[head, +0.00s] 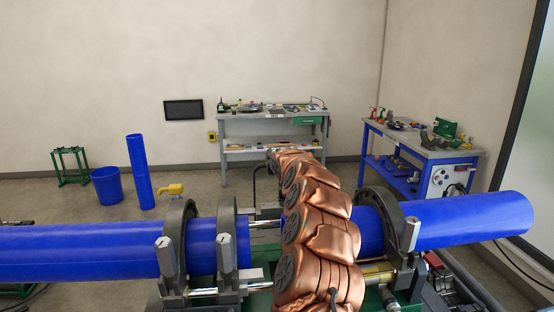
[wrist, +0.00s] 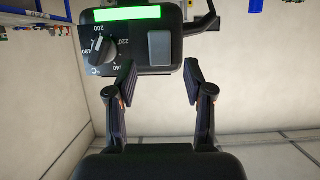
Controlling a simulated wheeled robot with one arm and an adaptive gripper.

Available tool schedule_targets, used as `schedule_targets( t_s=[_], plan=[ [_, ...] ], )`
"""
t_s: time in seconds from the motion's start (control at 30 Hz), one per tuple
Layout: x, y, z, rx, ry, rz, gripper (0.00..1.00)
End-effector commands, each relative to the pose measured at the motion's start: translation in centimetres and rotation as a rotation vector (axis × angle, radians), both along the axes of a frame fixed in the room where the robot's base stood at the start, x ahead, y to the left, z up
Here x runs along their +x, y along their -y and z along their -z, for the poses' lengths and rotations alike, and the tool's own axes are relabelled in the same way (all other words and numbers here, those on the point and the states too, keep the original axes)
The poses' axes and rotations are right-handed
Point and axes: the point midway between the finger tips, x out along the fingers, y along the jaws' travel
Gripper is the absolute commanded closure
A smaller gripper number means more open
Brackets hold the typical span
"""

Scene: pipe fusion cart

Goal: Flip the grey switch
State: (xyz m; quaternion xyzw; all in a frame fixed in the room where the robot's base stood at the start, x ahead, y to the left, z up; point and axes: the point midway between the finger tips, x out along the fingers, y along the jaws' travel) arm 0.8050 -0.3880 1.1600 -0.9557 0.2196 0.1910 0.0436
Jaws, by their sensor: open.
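In the wrist view a black control box (wrist: 100,45) shows at the top, with a lit green display, a round dial (wrist: 98,45) marked with numbers, and a grey rectangular switch (wrist: 160,47) to the right of the dial. My gripper (wrist: 160,72) is open and empty, its two fingers apart. The left fingertip overlaps the box's lower edge in the picture; I cannot tell whether it touches. The switch shows above the gap between the fingers. In the head view my copper-coloured arm hides the gripper, and I cannot make out the box or switch.
A long blue pipe (head: 80,252) lies across the front in dark clamp rings (head: 176,240). A grey workbench (head: 270,122) stands at the back wall, and a blue workbench (head: 420,145) at the right. A blue bin (head: 107,186) stands on the left floor.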

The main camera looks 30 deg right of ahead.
Motion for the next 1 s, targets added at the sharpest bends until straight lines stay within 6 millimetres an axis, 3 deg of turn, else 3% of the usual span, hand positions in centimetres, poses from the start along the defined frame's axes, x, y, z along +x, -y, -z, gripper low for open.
schedule_targets(
  t_s=[0.4, 0.87, 1.0],
  plan=[
    [1.9, 1.0, 0.8, -0.001, 0.001, 0.002, 0.48],
    [2.2, 1.1, 1.0, -0.001, 0.002, -0.001, 0.48],
    [2.2, 1.1, 1.0, -0.001, 0.002, -0.001, 0.62]
  ],
)
